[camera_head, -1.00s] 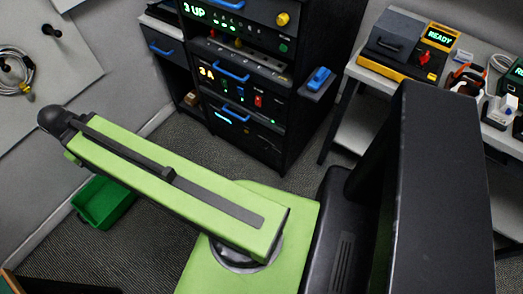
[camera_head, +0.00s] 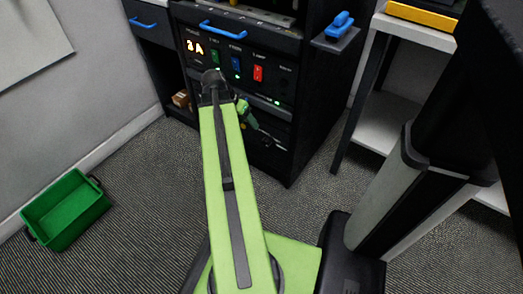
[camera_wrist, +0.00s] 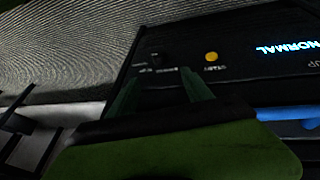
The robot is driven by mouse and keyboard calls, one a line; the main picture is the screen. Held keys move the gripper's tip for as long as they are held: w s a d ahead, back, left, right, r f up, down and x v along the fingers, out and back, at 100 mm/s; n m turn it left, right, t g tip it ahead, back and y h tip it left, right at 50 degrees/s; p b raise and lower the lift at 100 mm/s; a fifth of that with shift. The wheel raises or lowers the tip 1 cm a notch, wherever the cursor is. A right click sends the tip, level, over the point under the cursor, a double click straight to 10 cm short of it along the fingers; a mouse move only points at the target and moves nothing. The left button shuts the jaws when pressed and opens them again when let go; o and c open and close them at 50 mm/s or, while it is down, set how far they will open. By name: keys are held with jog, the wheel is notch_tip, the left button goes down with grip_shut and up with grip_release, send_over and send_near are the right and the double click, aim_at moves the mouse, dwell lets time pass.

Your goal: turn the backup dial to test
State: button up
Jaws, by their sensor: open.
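The unit above shows 3A (camera_head: 195,47) and coloured switches, with a blue handle (camera_head: 222,30) above. Blue handle (camera_wrist: 290,113) lies beside the panel in the wrist view. A green bin (camera_head: 65,210) is on the floor at left; a white shelf table (camera_head: 385,120) stands right.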

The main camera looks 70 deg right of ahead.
aim_at(264, 142)
jog(key=b+x, duration=1.5)
jog(key=x, duration=0.1)
jog(key=shift+f, duration=0.2)
jog(key=shift+s+d+f+b, duration=0.2)
jog(key=shift+f+b, duration=0.15)
jog(key=shift+f, duration=0.05)
jog(key=shift+r, duration=0.1)
